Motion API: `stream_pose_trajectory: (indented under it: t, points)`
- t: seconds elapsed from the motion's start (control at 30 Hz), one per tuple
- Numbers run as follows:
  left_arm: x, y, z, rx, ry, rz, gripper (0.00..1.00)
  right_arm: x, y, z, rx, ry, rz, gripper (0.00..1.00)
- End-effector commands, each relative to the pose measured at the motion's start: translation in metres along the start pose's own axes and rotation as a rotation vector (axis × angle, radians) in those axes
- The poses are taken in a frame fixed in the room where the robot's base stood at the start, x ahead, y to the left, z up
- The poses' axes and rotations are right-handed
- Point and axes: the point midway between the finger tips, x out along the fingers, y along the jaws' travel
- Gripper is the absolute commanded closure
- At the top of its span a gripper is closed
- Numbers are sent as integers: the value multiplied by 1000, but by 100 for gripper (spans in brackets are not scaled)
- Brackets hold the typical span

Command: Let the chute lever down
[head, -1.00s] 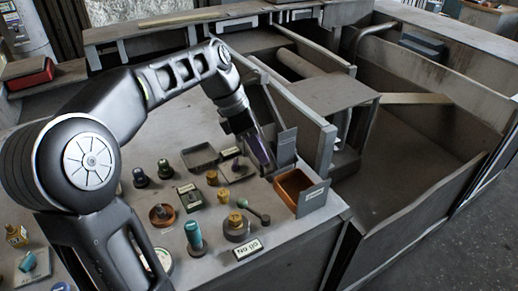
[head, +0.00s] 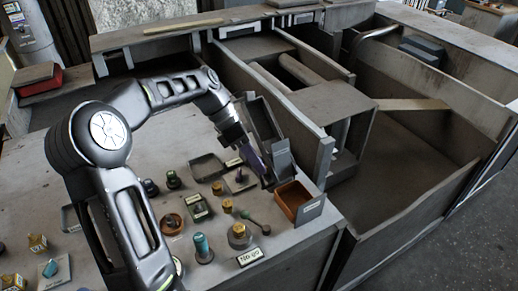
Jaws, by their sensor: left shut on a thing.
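My left gripper (head: 262,170) reaches down at the right part of the worktop, shut on what looks like the chute lever. The lever is mostly hidden by the fingers, so I cannot tell its angle well. A purple part shows at the fingers. The grey chute (head: 263,118), a narrow trough, stands tilted just behind and to the right of the gripper, with a grey plate (head: 282,157) at its lower end. An orange-brown open tray (head: 294,199) sits just below that plate. My right gripper is not in view.
Small knobs and jars, including a teal-topped one (head: 202,246) and a brass one (head: 239,235), stand in front of the gripper. A "No go" label (head: 250,257) lies near the front edge. A dark shallow tray (head: 208,167) lies left of the gripper. Wooden bins fill the right.

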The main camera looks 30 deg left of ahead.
Motion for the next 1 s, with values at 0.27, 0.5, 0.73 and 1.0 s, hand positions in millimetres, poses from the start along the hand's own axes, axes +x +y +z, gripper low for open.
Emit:
stream_pose_trajectory:
  t: [0.27, 0.5, 0.73, 1.0]
  points:
    - [-3, 11, -1, -57, -56, -148, 100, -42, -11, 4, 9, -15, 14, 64]
    - [0, 14, -4, -62, -60, -157, 100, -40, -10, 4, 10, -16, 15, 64]
    - [1, 14, -4, -62, -59, -158, 66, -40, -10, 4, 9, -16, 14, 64]
    - [2, 13, -5, -62, -58, -161, 56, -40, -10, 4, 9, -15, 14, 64]
